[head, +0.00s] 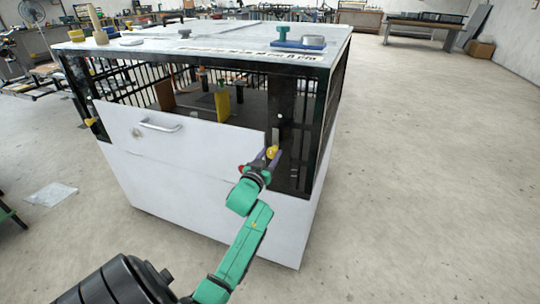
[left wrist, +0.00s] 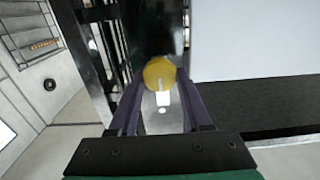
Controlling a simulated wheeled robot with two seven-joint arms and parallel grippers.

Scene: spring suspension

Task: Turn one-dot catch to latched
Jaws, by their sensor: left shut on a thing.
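My left gripper (head: 266,162) reaches the front of the white cabinet (head: 220,195), at the right end of its panel. It is shut on a yellow catch knob (head: 272,152). In the left wrist view the knob (left wrist: 159,73) sits between the far ends of the two purple fingers (left wrist: 160,95). A short pale line marks the knob's face. Below it are a white patch and one white dot (left wrist: 163,110) on a grey plate. Another yellow catch (head: 91,121) is at the panel's left edge; its dots are too small to tell. My right gripper is not in view.
The white front panel (head: 180,140) has a metal handle (head: 160,126); above it is an opening into the dark barred interior. Blue and green parts (head: 298,40) lie on the cabinet top. The floor (head: 430,180) to the right is clear.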

